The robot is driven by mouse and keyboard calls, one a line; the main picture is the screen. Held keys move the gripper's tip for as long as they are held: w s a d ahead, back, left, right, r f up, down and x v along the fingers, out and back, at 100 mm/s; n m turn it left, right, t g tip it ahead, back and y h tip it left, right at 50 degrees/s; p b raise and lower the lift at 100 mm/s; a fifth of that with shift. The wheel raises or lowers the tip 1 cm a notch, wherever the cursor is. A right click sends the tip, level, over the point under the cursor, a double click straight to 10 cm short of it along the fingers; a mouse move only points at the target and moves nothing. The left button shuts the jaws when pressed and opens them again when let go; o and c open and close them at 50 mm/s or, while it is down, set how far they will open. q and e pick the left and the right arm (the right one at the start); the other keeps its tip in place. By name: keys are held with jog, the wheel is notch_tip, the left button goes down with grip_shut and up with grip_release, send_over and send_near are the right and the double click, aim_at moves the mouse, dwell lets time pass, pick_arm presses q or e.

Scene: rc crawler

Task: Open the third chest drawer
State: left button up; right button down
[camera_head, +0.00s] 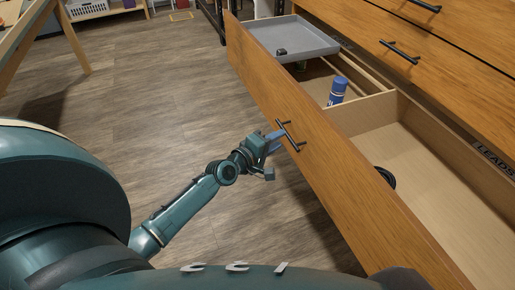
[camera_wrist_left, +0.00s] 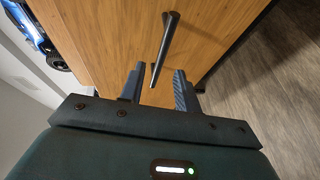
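The wooden drawer with its front (camera_head: 335,180) facing me stands pulled far out of the chest (camera_head: 455,60). Its black bar handle (camera_head: 291,138) is on the outer side of the front. My left gripper (camera_head: 278,138) is at this handle. In the left wrist view, the left gripper's fingers (camera_wrist_left: 157,88) are apart, and the lower end of the handle (camera_wrist_left: 166,45) shows between them with gaps on both sides. It is not clear how deep the handle sits between the fingers. My right gripper is not in view.
Inside the drawer are a grey tray (camera_head: 290,37) with a small dark item, a blue can (camera_head: 338,91) and a black round thing (camera_head: 386,177). Closed drawers with black handles (camera_head: 400,51) are above. A wooden-legged table (camera_head: 72,38) stands at the left. The floor (camera_head: 150,110) between is clear.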

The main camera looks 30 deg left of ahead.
pick_arm(q)
jog(key=v, duration=1)
jog(key=shift+p, duration=0.4)
